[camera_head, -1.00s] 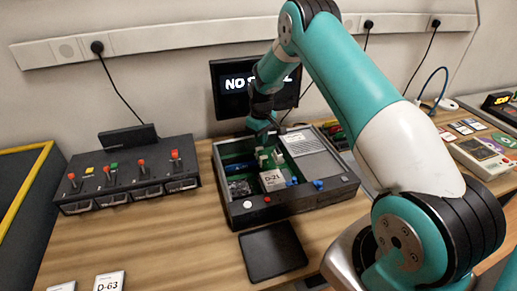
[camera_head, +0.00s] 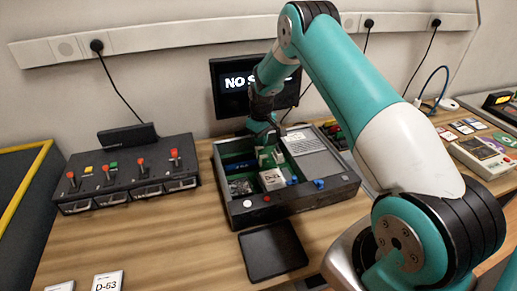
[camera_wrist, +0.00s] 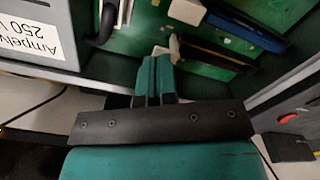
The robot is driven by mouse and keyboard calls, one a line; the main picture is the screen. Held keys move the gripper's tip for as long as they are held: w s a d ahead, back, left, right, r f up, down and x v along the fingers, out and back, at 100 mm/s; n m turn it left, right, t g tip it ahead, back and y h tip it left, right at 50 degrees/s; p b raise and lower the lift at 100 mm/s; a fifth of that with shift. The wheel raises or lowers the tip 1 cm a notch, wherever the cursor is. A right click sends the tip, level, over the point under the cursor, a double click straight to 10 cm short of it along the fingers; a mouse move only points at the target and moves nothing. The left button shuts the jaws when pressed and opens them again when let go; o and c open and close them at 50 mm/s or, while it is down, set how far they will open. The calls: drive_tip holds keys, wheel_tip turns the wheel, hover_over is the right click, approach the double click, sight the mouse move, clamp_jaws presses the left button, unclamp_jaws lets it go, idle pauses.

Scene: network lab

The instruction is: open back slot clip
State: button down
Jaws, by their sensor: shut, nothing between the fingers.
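The open case (camera_head: 290,208) on the bench holds a green circuit board (camera_wrist: 130,40) with slots. In the wrist view a blue module (camera_wrist: 240,30) and a darker strip (camera_wrist: 215,55) lie in the slots, with a pale clip (camera_wrist: 187,12) at the end of one and another pale clip (camera_wrist: 174,46) at the end of the other. My gripper (camera_wrist: 154,60) is shut and empty, its teal fingertips close to the second pale clip. I cannot tell whether they touch. In the head view my gripper (camera_head: 266,150) is down inside the case, and hides part of the slots.
Case walls surround the board. A monitor (camera_head: 232,98) stands behind. A lever panel (camera_head: 125,178) is left, a black pad (camera_head: 272,250) in front.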

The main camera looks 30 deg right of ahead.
drive_tip(key=shift+f+b, duration=0.45)
drive_tip(key=shift+f, duration=0.25)
wheel_tip(320, 180, up, 8)
drive_tip(key=p, duration=0.5)
idle(0.4)
idle(0.4)
